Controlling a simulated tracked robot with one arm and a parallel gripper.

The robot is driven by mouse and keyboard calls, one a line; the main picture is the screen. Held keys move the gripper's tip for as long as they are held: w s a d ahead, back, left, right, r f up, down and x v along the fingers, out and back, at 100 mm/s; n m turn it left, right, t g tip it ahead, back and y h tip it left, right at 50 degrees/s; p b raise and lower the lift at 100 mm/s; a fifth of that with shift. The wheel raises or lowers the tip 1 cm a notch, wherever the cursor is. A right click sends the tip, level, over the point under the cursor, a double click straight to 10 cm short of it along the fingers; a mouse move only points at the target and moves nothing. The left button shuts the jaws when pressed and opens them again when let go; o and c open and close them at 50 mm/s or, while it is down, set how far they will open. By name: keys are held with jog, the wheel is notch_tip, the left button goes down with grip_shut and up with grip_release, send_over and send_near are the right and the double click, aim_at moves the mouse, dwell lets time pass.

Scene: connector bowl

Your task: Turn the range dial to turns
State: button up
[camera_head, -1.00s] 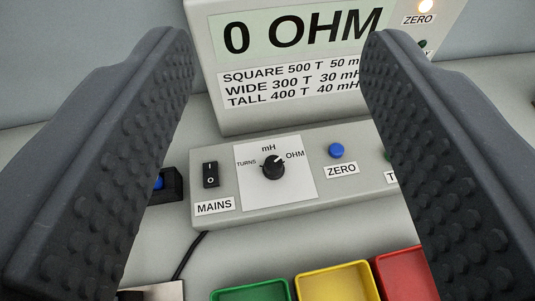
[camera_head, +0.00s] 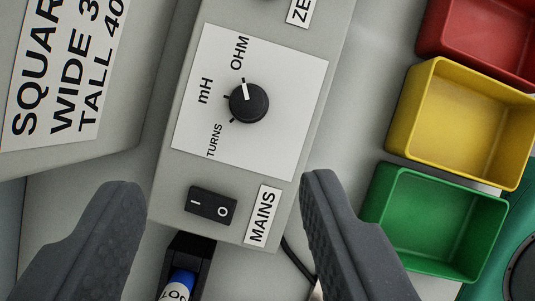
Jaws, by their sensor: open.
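The range dial (camera_head: 248,104) is a round black knob on a white plate (camera_head: 290,120) marked OHM, mH and TURNS. Its white pointer points up in the picture, towards the OHM mark. TURNS is at the dial's lower left and mH at its left. My gripper (camera_head: 221,187) is open and empty. Its two dark ribbed fingers come in from the bottom of the picture, with their tips below the dial and apart from it. The dial shows above and between them, fully in sight.
The black MAINS rocker switch (camera_head: 212,206) is between the fingertips. A black holder with a blue item (camera_head: 177,285) is below it. Green (camera_head: 440,220), yellow (camera_head: 462,125) and red (camera_head: 482,42) trays are at the right. The display unit (camera_head: 100,150) is at the left.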

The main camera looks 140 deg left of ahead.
aim_at(248, 104)
jog(key=shift+m+g, duration=0.4)
jog(key=shift+g, duration=0.1)
jog(key=x, duration=1)
jog(key=a+x, duration=0.1)
jog(key=x, duration=0.4)
jog(key=shift+s+f+b, duration=0.35)
jog(key=shift+s, duration=0.05)
